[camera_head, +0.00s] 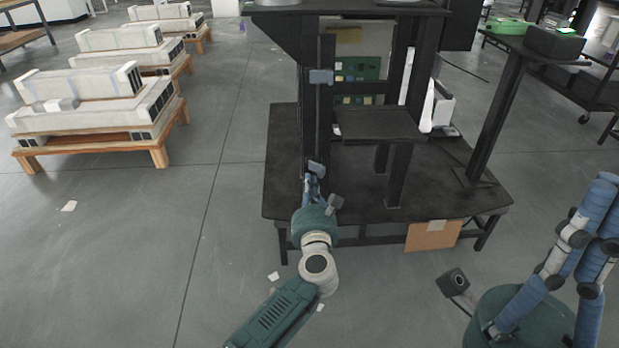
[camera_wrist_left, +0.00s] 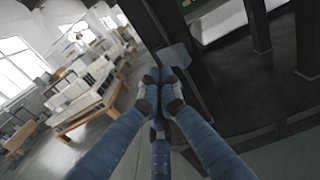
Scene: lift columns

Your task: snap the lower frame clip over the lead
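The lower frame clip (camera_head: 316,166) is a small blue-grey piece low on the dark upright post. It looks larger in the left wrist view (camera_wrist_left: 174,56), tilted against the dark post. My left gripper (camera_head: 313,180) is just below it; its blue fingers partly cover that spot. In the left wrist view my left fingertips (camera_wrist_left: 161,82) are drawn together just short of the clip, with nothing visible between them. I cannot tell if they touch it. My right gripper (camera_head: 597,215) is at the right edge, cut off by the frame. I cannot make out the lead against the dark post.
A similar upper clip (camera_head: 321,76) sits higher on the post. The black platform (camera_head: 450,175) carries the frame, a small shelf (camera_head: 378,124) and a green circuit board (camera_head: 357,70). A cardboard piece (camera_head: 432,236) leans at its front.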

